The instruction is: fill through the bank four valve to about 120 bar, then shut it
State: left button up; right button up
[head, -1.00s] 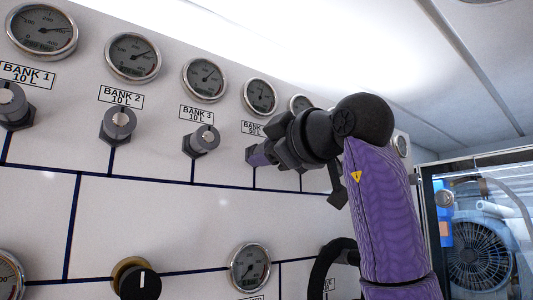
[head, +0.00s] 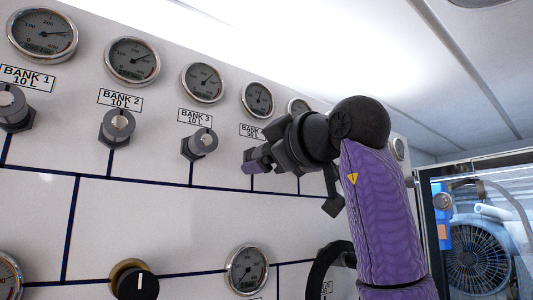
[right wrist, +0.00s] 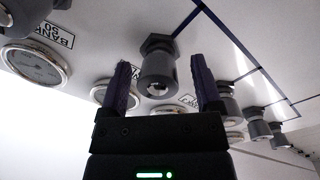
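The bank four valve knob (right wrist: 157,70) is a dark grey cylinder on a hex base. In the right wrist view it sits between the two purple fingers of my right gripper (right wrist: 160,88), with gaps on both sides. The gripper is open around it. In the head view the right gripper (head: 254,162) is at the bank four position and hides most of the knob. The bank four gauge (head: 258,99) is above it, its needle near upright, the reading too small to tell. The bank four label (head: 251,131) is partly covered. My left gripper is out of view.
Bank three (head: 200,144), bank two (head: 117,127) and bank one (head: 14,108) knobs line up to the left, gauges above. A lower gauge (head: 247,269), a black knob (head: 135,281) and a black ring handle (head: 322,275) sit below. A glazed compressor cabinet (head: 478,245) stands right.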

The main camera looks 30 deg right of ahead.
jog(key=shift+s, duration=0.1)
jog(key=s+b, duration=0.3)
jog(key=s, duration=0.6)
jog(key=shift+s+d+f+b, duration=0.2)
jog(key=shift+s+d+b, duration=0.05)
jog(key=shift+s+b, duration=0.15)
jog(key=shift+w, duration=0.1)
dwell(1.3)
